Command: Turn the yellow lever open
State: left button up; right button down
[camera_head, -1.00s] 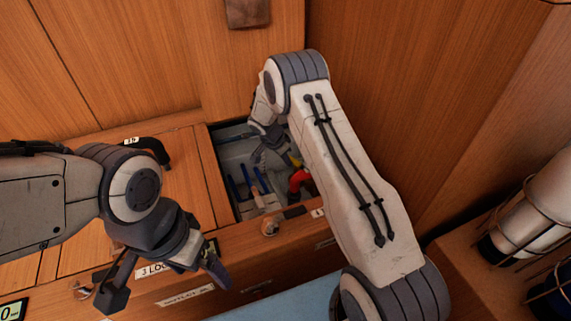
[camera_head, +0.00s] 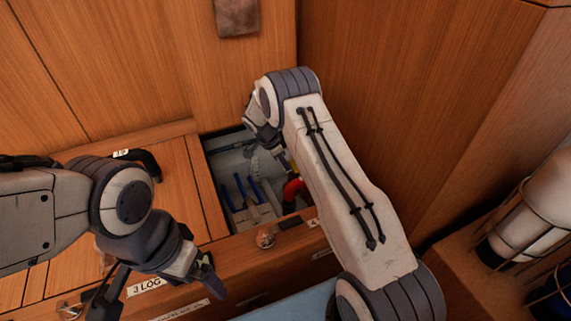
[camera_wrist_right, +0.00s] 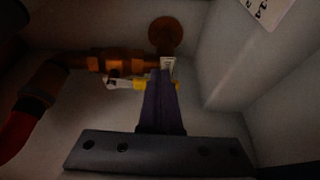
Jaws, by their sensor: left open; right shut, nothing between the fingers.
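The yellow lever (camera_wrist_right: 140,84) shows in the right wrist view below a brass pipe fitting (camera_wrist_right: 115,61). A bit of yellow also shows in the head view (camera_head: 293,166) inside an open compartment, beside a red curved pipe (camera_head: 293,188). My right gripper (camera_wrist_right: 163,75) is shut and empty. Its fingers reach up to the lever and hide its middle; I cannot tell whether they touch it. In the head view my right gripper is down in the compartment, mostly hidden by its wrist. My left gripper (camera_head: 158,287) is open and empty above the front edge of the wooden bench.
The compartment walls (camera_wrist_right: 225,60) stand close on the right of my right gripper. Blue-handled tools (camera_head: 240,188) stand in the compartment's front part. A knob (camera_head: 265,238) sits on the bench front.

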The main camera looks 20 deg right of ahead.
jog(key=shift+a, duration=0.1)
jog(key=s+a+r+n+y+p, duration=0.1)
jog(key=s+a+r+n+p, duration=0.25)
jog(key=a+r, duration=0.5)
jog(key=s+a+r+n+p, duration=0.2)
jog(key=a+r+p, duration=0.35)
jog(key=r, duration=0.65)
jog(key=s+a+r+n+y+p, duration=0.25)
jog(key=s+a+r+n, duration=0.5)
jog(key=s+r, duration=0.45)
jog(key=s+r+n+y+p, duration=0.1)
jog(key=s+r+n+p, duration=0.4)
jog(key=s, duration=0.6)
jog(key=s+r+n+y+p, duration=0.1)
jog(key=s+r+n, duration=0.2)
jog(key=s+n, duration=0.65)
notch_tip(320, 180, up, 38)
jog(key=s+m+p, duration=0.1)
jog(key=m+p, duration=0.1)
jog(key=p, duration=3.5)
jog(key=shift+s+f+p, duration=0.2)
jog(key=shift+s+p, duration=0.05)
jog(key=shift+p, duration=0.1)
jog(key=shift+a, duration=0.1)
